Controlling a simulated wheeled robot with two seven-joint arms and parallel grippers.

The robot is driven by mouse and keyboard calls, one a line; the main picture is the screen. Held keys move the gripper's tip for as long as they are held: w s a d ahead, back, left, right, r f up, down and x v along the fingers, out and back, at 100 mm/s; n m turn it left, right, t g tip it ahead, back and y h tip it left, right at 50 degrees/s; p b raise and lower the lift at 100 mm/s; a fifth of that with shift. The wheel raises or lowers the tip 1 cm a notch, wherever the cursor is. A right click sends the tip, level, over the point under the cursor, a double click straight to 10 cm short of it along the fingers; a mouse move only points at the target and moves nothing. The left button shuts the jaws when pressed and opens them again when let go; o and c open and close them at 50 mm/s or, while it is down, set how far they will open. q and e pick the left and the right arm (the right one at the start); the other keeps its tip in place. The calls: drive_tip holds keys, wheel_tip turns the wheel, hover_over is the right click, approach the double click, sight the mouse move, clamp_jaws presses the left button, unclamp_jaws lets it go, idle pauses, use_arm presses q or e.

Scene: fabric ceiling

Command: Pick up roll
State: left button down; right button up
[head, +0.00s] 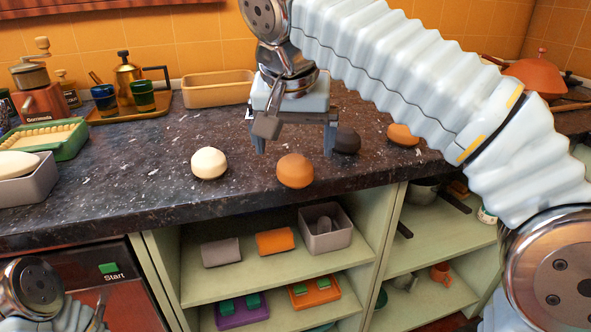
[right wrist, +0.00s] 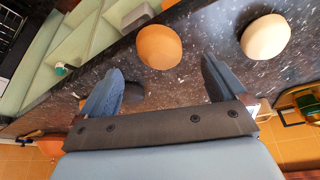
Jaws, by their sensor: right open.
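Several round rolls sit on the dark stone counter (head: 120,190). A cream roll (head: 209,163) is at left, an orange-brown roll (head: 295,171) near the front edge, a dark roll (head: 346,141) behind it to the right, and another orange-brown roll (head: 403,135) further right. My right gripper (head: 293,146) is open and empty, fingers pointing down, above and behind the front orange-brown roll. One finger partly overlaps the dark roll. In the right wrist view, the orange-brown roll (right wrist: 159,47) lies beyond the open fingertips (right wrist: 163,68), with the cream roll (right wrist: 266,37) to its right.
A tan tray (head: 218,90) stands at the back by the tiled wall. A tray with cups and a pot (head: 128,78), a green tray (head: 45,138) and a grey bin (head: 28,182) fill the left. Open shelves (head: 300,262) lie below. Counter left of the cream roll is clear.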

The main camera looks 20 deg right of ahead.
sight(295, 160)
drive_tip(key=shift+x, duration=2.8)
drive_tip(key=c, duration=1.1)
drive_tip(key=shift+r, duration=0.1)
